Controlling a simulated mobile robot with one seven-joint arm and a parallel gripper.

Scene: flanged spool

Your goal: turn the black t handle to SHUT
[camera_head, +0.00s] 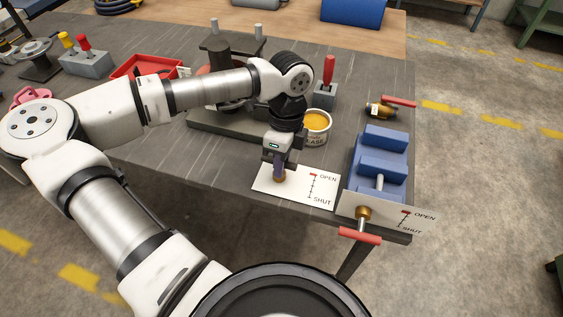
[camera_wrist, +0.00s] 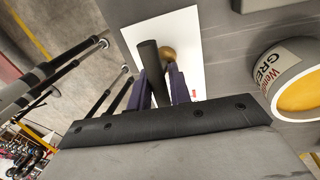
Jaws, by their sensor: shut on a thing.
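A white plate (camera_head: 300,185) marked OPEN at its upper right and SHUT lower down lies on the dark table, with a scale line between the words. My gripper (camera_head: 279,175) reaches down over its left part. In the wrist view, the black T handle (camera_wrist: 150,62) is a dark round bar between the purple fingers of my gripper (camera_wrist: 158,76), which is shut on it. A brass part (camera_wrist: 168,52) shows beside the bar, over the plate. In the head view the handle is mostly hidden by my gripper, and I cannot tell which mark it points to.
A grease tin (camera_head: 318,136) stands close behind my gripper. To the right are a blue block fixture (camera_head: 378,165) and a second OPEN/SHUT plate (camera_head: 388,212) with a red T handle (camera_head: 360,235). A brass valve (camera_head: 376,111) with a red handle lies farther back.

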